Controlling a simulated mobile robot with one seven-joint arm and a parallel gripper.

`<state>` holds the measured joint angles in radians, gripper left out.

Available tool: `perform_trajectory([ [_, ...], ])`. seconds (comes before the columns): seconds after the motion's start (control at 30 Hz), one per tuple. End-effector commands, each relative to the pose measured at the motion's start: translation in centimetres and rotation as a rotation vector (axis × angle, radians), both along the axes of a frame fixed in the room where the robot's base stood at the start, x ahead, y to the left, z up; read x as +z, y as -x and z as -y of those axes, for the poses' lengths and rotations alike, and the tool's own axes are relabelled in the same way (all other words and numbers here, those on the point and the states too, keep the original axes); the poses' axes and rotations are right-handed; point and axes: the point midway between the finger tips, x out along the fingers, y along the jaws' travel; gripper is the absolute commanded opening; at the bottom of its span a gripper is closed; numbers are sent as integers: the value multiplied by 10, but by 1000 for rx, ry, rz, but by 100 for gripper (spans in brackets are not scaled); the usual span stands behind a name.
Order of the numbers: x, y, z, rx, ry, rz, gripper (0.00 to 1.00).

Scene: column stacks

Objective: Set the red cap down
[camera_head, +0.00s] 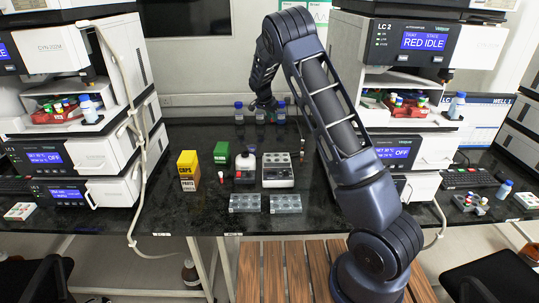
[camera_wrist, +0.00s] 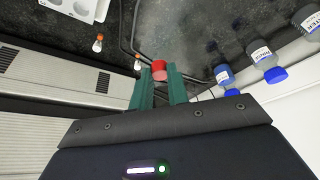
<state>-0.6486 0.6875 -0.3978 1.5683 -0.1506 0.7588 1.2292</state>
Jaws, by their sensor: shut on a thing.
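The red cap (camera_wrist: 159,70) is held between the tips of the green fingers of my gripper (camera_wrist: 160,84) in the wrist view. The fingers are shut on it, and dark bench top shows beyond it. In the head view my gripper (camera_head: 263,104) is small, at the back of the bench beside several blue-capped bottles. The cap cannot be made out there. Whether the cap touches any surface is not clear.
Blue-capped bottles (camera_wrist: 225,76) stand right of the fingers. Two small orange-capped vials (camera_wrist: 98,43) stand left. A yellow box (camera_head: 188,171), a green box (camera_head: 221,153), a white block (camera_head: 277,176) and grey trays (camera_head: 245,203) occupy mid-bench. The left front bench is clear.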

Motion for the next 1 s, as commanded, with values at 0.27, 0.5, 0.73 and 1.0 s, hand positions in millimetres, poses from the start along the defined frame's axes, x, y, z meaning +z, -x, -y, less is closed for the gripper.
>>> perform_trajectory([
  [0.27,-8,15,-25,-12,2,0,0],
  [0.5,-56,15,-24,-15,2,-1,0],
  [0.73,-106,15,-24,-14,3,-1,0],
  [1.0,-150,15,-24,-14,1,0,0],
])
